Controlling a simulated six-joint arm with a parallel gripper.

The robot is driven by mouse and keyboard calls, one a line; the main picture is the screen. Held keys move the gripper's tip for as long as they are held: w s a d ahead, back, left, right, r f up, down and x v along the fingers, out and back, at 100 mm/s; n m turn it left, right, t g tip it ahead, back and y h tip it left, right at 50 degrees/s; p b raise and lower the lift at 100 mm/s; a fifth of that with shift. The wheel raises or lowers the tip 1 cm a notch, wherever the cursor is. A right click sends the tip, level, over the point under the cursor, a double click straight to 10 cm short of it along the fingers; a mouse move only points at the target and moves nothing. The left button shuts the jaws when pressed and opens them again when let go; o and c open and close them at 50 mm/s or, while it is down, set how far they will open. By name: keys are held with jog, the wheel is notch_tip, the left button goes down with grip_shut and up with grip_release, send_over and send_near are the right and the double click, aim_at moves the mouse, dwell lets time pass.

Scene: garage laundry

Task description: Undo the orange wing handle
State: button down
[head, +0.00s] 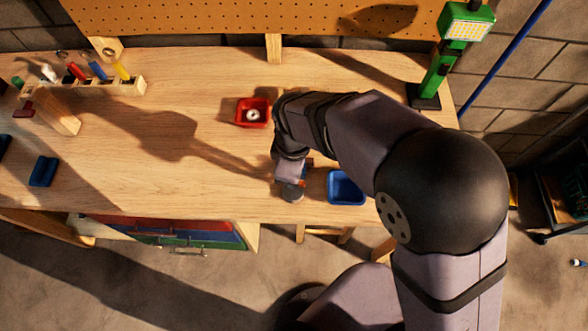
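My arm reaches from the lower right over the workbench (190,110), and its end points down near the front edge. My gripper (290,180) is small in the head view and partly covered by my own wrist, so its fingers cannot be made out. A small orange patch (308,162) shows just right of my wrist; it may be part of the orange wing handle, but its shape is mostly hidden. A grey round piece (292,194) shows just below my gripper. I cannot tell whether the gripper touches the handle.
A blue tray (345,201) sits close right of my gripper. A red tray (243,123) holding a small pale ring (253,115) lies up left. A green work lamp (432,85) stands at the back right, a tool rack (128,87) at the left. The middle-left bench is clear.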

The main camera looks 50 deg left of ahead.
jog(key=shift+a+r, duration=0.1)
dwell(0.5)
jog(key=c, duration=1.9)
grip_release()
jog(key=shift+r+b, duration=1.1)
jog(key=shift+r, duration=2.55)
